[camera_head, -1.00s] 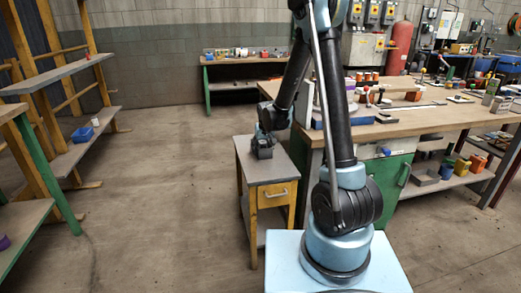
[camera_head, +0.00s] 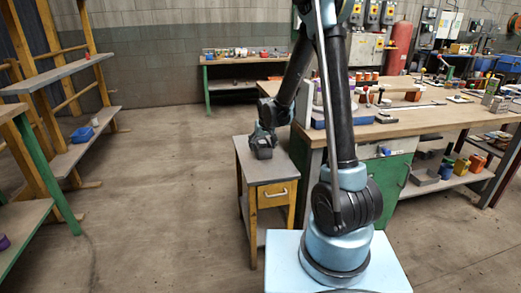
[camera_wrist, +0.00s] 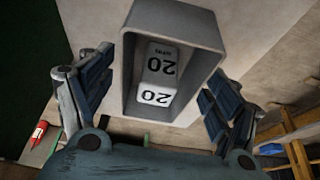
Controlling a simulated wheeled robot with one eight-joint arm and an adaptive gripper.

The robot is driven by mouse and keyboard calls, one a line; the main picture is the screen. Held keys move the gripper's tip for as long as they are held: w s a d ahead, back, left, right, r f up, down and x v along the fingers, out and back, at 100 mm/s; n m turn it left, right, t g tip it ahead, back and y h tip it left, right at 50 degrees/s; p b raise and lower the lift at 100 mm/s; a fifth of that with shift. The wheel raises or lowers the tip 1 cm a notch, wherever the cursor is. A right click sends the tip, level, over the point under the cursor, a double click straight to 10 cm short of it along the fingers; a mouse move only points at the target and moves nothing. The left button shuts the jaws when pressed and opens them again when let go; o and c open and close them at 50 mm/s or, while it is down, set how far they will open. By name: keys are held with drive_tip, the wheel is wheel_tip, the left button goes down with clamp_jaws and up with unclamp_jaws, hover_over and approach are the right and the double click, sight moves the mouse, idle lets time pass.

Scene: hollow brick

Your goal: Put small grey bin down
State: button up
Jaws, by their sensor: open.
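The small grey bin (camera_head: 264,153) sits at the top of a small wooden side table (camera_head: 268,174), near its back edge. My gripper (camera_head: 262,138) is right at the bin. In the wrist view the bin (camera_wrist: 188,24) is an open grey box between my spread fingers (camera_wrist: 158,75), with a gap visible on each side. Two white blocks marked "20" (camera_wrist: 157,97) lie inside it. The bin's underside is hidden, so its contact with the table top cannot be seen directly.
The table has a drawer (camera_head: 273,194) and bare top in front of the bin. A large cluttered workbench (camera_head: 400,128) stands close on the right. Wooden shelves (camera_head: 75,150) stand on the left. The floor between is clear.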

drive_tip(key=v, duration=1)
idle(0.3)
